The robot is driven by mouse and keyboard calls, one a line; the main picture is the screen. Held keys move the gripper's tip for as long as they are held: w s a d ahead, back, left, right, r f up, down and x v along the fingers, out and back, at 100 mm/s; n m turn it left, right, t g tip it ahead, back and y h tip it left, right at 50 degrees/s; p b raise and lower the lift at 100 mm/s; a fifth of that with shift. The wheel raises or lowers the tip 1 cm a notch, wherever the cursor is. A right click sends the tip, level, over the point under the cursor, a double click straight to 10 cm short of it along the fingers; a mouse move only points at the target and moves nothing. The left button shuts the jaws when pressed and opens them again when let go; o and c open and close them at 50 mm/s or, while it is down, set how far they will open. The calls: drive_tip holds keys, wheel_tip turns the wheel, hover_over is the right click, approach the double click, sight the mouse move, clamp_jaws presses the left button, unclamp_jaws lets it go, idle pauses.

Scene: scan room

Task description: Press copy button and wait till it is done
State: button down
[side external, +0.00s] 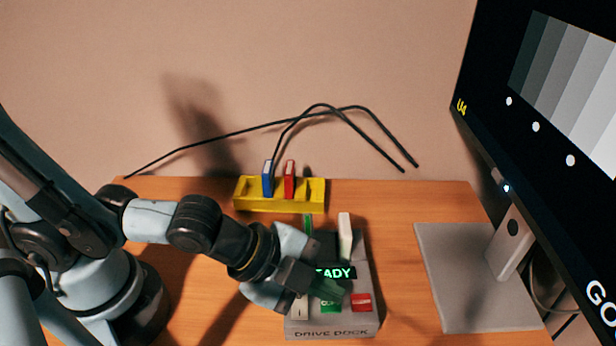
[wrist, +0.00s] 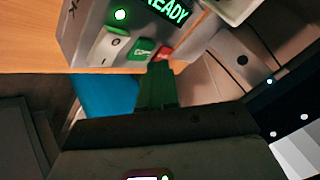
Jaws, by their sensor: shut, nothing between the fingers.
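The grey drive dock (side external: 330,329) stands on the wooden table, with a lit display (side external: 340,273) reading READY in the wrist view. A green copy button (side external: 330,307) is on its front panel, beside a red button (side external: 361,301). A green drive (side external: 308,224) and a white drive (side external: 345,236) stand in the dock. My gripper (side external: 338,288) is shut and empty, its tips close to the green button; contact cannot be told.
A yellow rack (side external: 280,205) behind the dock holds a blue drive (side external: 267,179) and a red drive (side external: 289,179). A large monitor (side external: 540,130) stands on a grey base (side external: 460,280) at right. Black cables (side external: 320,108) arch at the back.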

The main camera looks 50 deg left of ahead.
sight(324, 305)
drive_tip(key=shift+f, duration=0.15)
idle(0.3)
drive_tip(key=shift+f, duration=0.3)
drive_tip(key=shift+f, duration=0.4)
idle(0.7)
drive_tip(key=shift+r, duration=0.85)
drive_tip(key=shift+r, duration=2.5)
